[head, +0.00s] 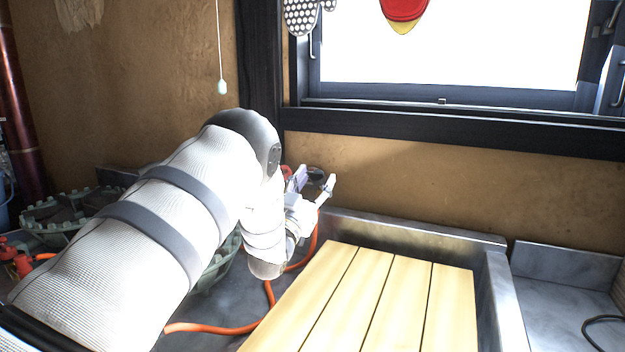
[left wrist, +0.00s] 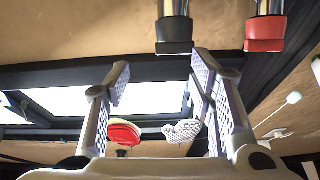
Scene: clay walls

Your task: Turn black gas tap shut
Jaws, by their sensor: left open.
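The black gas tap (left wrist: 174,35) shows at the top of the left wrist view, a black block on a metal pipe. A similar red tap (left wrist: 265,35) is beside it to the right. My left gripper (left wrist: 162,72) is open and empty, its two pale fingers apart. In that view the black tap lies above the gap, nearer the right fingertip, with no contact visible. In the head view my left gripper (head: 315,182) is near the wall, and a dark part (head: 316,173) shows between its fingers. The red part (head: 287,170) is mostly hidden. My right gripper is out of view.
A slatted wooden board (head: 375,300) covers the metal sink (head: 495,290) at right. An orange hose (head: 215,329) runs across the counter below my arm. A green burner stand (head: 65,212) is at left.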

